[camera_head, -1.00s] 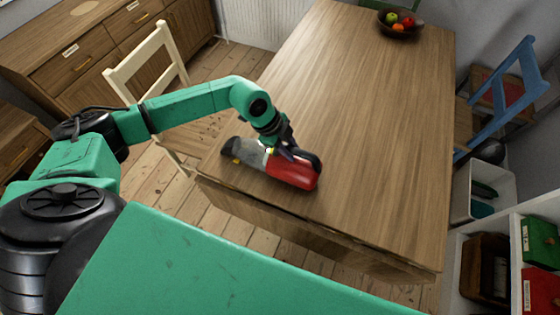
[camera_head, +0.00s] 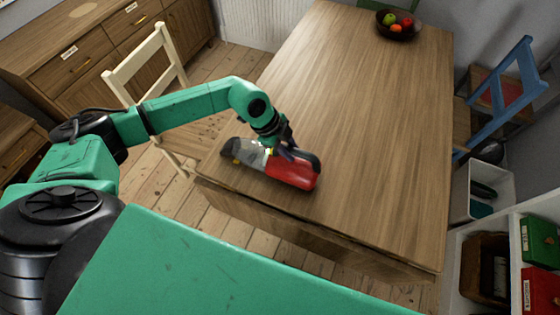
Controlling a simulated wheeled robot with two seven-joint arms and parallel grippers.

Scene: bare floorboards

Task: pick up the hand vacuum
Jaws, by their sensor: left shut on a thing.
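The hand vacuum (camera_head: 292,172) lies near the front left edge of the wooden table (camera_head: 350,110). It has a red body at the right, a black handle and a grey, partly clear nose at the left. My left gripper (camera_head: 277,150) reaches down onto it from above and is shut on it around the middle, by the handle. The fingertips are small and partly hidden by the wrist and the vacuum. I cannot tell any gap between the vacuum and the tabletop. My right gripper is not in view.
A dark bowl of fruit (camera_head: 398,27) stands at the far end of the table. A cream chair (camera_head: 150,75) is left of the table and a blue chair (camera_head: 505,90) right. White shelves (camera_head: 480,235) stand at the lower right. Most of the tabletop is clear.

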